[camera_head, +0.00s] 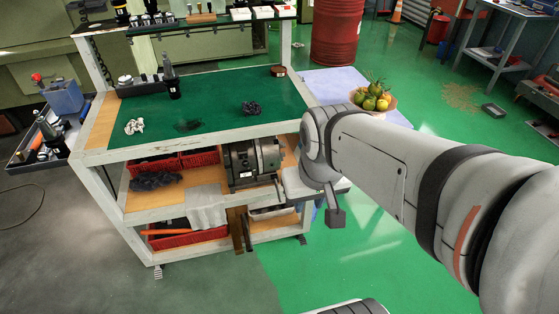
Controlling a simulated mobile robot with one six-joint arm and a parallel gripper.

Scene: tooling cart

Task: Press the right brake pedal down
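The tooling cart (105,205) has a white frame and a green top. The right brake pedal (302,239) is a small ribbed dark piece at the foot of the cart's right leg, close to the floor. A similar left pedal (158,271) is at the foot of the front left leg. I cannot tell whether either is pressed. My arm reaches in from the right, and its wrist is beside the cart's right side. My gripper (335,217) seems to be the dark part hanging below the wrist, above and right of the right pedal. Its fingers cannot be made out clearly.
A fruit bowl (375,100) stands behind my arm. The green floor right of the cart's right leg is clear.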

